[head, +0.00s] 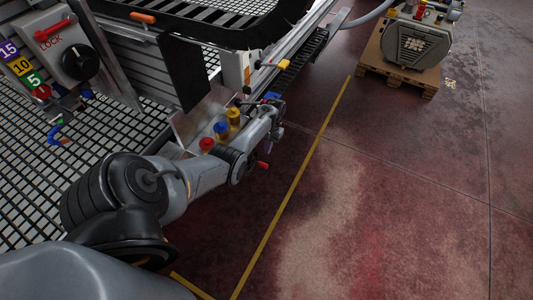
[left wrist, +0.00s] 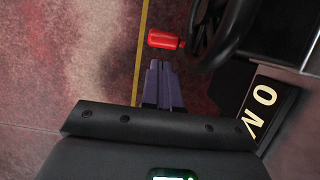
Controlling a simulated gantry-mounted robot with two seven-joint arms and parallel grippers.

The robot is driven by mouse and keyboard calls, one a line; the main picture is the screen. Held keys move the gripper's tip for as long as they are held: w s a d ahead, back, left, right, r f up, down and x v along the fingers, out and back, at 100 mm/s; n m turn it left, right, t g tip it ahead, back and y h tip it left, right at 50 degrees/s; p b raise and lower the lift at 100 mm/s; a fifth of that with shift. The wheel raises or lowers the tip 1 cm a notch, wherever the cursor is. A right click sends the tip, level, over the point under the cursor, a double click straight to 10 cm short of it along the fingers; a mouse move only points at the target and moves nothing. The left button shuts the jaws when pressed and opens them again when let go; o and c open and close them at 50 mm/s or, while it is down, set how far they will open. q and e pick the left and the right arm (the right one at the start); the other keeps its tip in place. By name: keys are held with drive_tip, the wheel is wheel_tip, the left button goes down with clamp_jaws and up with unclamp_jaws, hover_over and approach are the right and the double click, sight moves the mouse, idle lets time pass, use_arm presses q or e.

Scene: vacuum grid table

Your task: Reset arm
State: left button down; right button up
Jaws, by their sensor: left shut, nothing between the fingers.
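My left arm comes in from the lower left in the head view and reaches along the side of the grid table (head: 110,140). My left gripper (head: 272,98) is at the table's right side, partly hidden by its own wrist. In the left wrist view its two purple fingers (left wrist: 160,66) are together, with nothing between them. A red handle (left wrist: 166,40) is just beyond the fingertips, apparently not held. A black handwheel (left wrist: 212,32) is to its right. My right gripper is in neither view.
A black panel lettered "ON" (left wrist: 262,105) is close to the gripper's right. Red (head: 206,144), blue (head: 221,130) and yellow (head: 234,117) knobs sit beside my forearm. A LOCK dial (head: 78,62) is at upper left. A pump on a pallet (head: 398,76) stands far right. Floor between is clear.

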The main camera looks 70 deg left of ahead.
use_arm(q)
drive_tip(key=p+v, duration=0.1)
drive_tip(key=v, duration=0.4)
drive_tip(key=shift+a+r, duration=0.15)
drive_tip(key=shift+r, duration=0.1)
